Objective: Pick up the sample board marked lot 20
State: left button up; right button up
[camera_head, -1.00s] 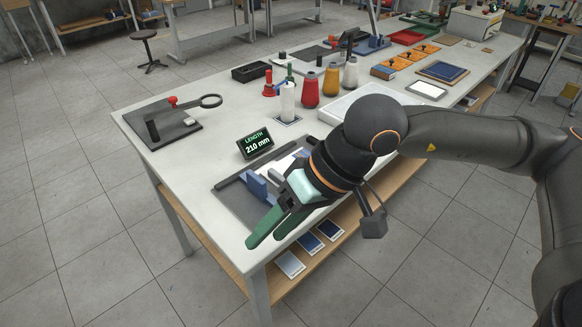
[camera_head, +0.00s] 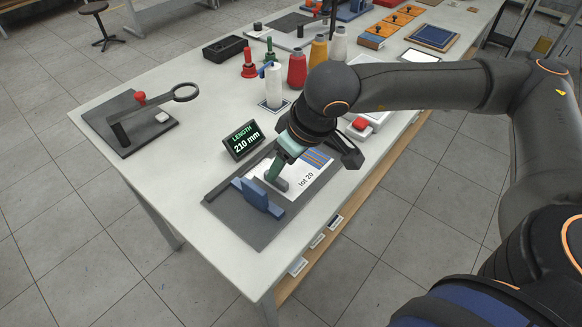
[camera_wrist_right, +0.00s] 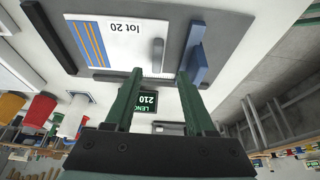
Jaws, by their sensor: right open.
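The sample board (camera_head: 308,182) is a white card with blue and orange stripes and the print "lot 20". It lies on a dark grey gauge base (camera_head: 232,215) with an upright blue stop (camera_head: 257,196). The board also shows in the right wrist view (camera_wrist_right: 118,38), with a grey upright handle (camera_wrist_right: 157,55) near its plain end. My right gripper (camera_head: 274,172) has green fingers and is over the handle end in the head view. In the right wrist view its open fingers (camera_wrist_right: 160,75) point towards the handle, with nothing held. My left gripper is not in view.
A display (camera_head: 244,140) reading "LENGTH 210 mm" stands just behind the gauge. A magnifier stand (camera_head: 130,122) is at the left, and red, orange and white cones (camera_head: 297,68) stand behind. The table's near edge is close to the gauge.

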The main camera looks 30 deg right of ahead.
aim_at(278, 179)
jog(key=shift+d+p+x, duration=0.2)
jog(key=shift+p+x, duration=0.2)
jog(key=shift+x, duration=2.6)
jog(key=shift+w, duration=0.1)
grip_shut()
jog(key=shift+r, duration=0.1)
